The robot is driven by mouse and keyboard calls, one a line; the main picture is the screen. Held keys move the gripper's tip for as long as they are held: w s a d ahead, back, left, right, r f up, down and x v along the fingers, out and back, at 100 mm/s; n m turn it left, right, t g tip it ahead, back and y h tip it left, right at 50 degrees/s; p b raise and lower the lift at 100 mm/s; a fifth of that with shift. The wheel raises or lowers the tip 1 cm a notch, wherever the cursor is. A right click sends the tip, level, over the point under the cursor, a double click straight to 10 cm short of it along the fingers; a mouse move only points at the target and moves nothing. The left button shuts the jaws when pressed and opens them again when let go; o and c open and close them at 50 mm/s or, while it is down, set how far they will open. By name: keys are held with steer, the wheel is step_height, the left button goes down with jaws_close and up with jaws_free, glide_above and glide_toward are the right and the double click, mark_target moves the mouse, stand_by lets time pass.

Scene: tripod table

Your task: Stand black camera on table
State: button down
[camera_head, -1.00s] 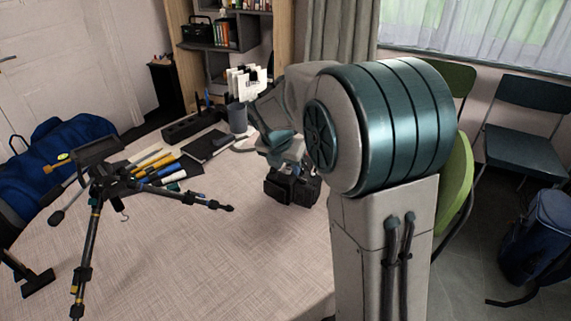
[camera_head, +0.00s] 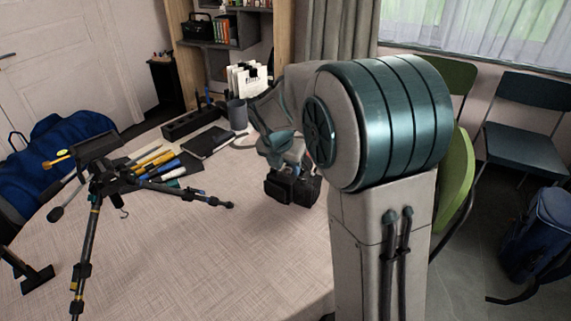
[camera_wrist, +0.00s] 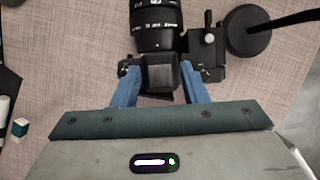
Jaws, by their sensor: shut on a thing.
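The black camera (camera_head: 291,187) is at the right part of the table (camera_head: 178,248), below my gripper (camera_head: 282,160). In the wrist view the black camera (camera_wrist: 159,72) has its lens pointing to the top of the picture. The two blue fingers of my gripper (camera_wrist: 158,90) are shut on its viewfinder block, one on each side. The camera looks upright. I cannot tell whether its underside touches the table. Part of its body is hidden by the fingers.
A tripod (camera_head: 103,182) stands at the left, one leg reaching toward the middle. In the wrist view a round black base (camera_wrist: 249,34) is close to the camera's right.

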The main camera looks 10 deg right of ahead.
steer(key=shift+r, duration=0.1)
steer(key=c, duration=0.8)
jaws_free()
